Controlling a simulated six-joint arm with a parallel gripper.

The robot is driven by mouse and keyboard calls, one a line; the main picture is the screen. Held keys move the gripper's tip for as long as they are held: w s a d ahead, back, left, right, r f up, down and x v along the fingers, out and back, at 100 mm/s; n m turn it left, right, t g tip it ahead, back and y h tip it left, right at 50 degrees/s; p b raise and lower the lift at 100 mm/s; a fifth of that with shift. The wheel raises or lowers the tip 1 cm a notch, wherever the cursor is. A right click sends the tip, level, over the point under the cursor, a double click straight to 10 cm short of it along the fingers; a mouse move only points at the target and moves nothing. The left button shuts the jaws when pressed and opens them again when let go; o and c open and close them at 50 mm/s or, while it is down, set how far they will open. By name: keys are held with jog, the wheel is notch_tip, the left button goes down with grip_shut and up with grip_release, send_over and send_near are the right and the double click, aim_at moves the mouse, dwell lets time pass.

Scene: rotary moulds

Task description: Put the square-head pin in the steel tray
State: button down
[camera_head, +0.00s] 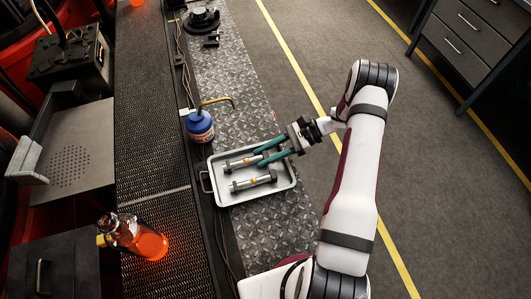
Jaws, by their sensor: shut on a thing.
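The steel tray (284,190) is a shallow light-grey tray with handles, on the metal tread plate. Two grey pins with orange marks lie in or over it, roughly parallel. The upper pin (241,163) has its right end at the teal fingers of my gripper (260,155). My gripper reaches in from the right and is shut on this pin. The lower pin (252,183) is apart from the fingers, inside the tray. The heads are too small to tell which is square. I cannot tell whether the held pin touches the tray floor.
A blue bottle (200,127) stands just behind the tray's upper left, near a bent brass-coloured tube (219,101). Black parts (203,19) lie at the plate's far end. Bare tread plate lies below the tray.

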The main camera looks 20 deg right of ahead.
jog(key=shift+f, duration=0.15)
jog(key=c, duration=0.6)
grip_release()
jog(key=shift+o, duration=0.2)
